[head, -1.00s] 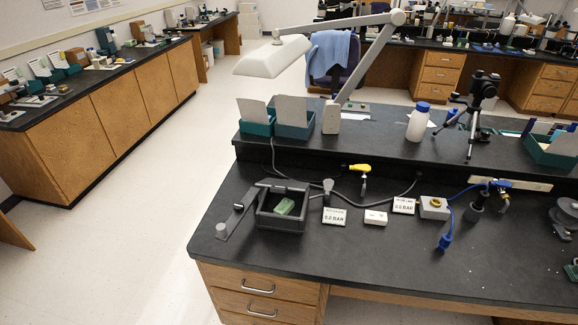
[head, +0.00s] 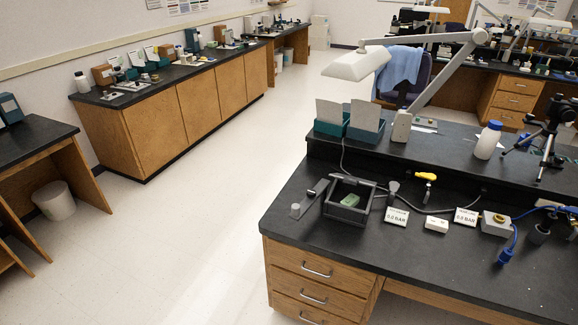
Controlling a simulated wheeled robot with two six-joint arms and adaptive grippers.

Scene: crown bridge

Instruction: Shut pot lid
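A dark grey square pot (head: 337,209) stands open on the near black bench, with a green block (head: 349,200) inside it. A flat dark plate (head: 303,208) lies against its left side. It looks like the pot's lid swung open, but I cannot be sure. A black knob or latch (head: 311,192) and a light grey cylinder (head: 295,210) are on this plate. Neither of my grippers is in the head view.
A raised shelf (head: 380,155) runs behind. The floor (head: 190,240) left of the bench is clear. A bin (head: 54,201) stands at far left.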

